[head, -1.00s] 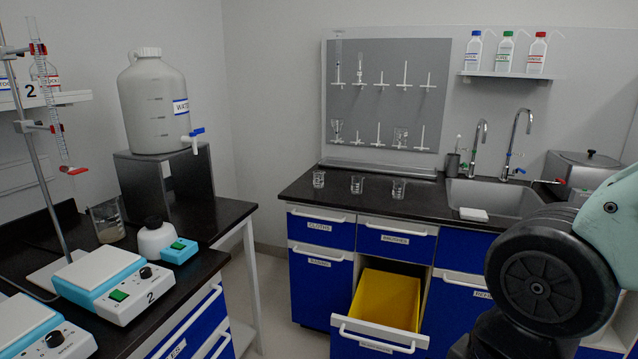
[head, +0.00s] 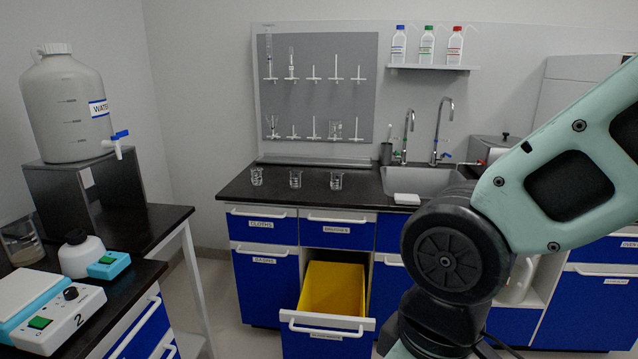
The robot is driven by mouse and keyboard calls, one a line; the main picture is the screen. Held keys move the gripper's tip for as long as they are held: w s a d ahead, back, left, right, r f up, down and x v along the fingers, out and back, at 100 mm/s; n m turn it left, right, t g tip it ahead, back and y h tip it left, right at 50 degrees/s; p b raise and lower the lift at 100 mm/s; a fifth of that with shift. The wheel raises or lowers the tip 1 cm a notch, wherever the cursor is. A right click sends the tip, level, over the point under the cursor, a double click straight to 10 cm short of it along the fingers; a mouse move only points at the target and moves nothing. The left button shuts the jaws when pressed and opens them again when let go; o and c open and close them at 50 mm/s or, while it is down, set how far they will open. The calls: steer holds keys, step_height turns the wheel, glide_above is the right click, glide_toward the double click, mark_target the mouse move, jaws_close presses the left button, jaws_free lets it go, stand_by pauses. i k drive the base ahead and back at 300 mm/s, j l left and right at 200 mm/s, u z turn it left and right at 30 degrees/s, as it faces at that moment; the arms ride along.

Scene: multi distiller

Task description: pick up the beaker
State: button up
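Three small clear glass beakers stand upright in a row on the black counter by the sink: a left one (head: 257,177), a middle one (head: 295,179) and a right one (head: 336,180). Another, larger beaker (head: 21,242) with some contents stands on the left bench, cut by the picture's left edge. The frames do not show which beaker is meant. My arm fills the right side of the head view, but my gripper is out of view.
A yellow-lined drawer (head: 333,289) stands open below the counter. A sink (head: 421,181) with taps lies right of the beakers. A drying rack (head: 318,86) hangs behind. The left bench holds a water carboy (head: 66,108) and a hotplate (head: 58,318). Floor shows between bench and counter.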

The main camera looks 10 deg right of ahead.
mark_target(257, 173)
steer(key=i+l+u, duration=0.2)
steer(key=i, duration=0.3)
steer(key=i+l+u, duration=0.2)
steer(key=i, duration=0.3)
steer(key=i+l+u, duration=0.2)
steer(key=i+l, duration=0.25)
steer(key=i, duration=0.05)
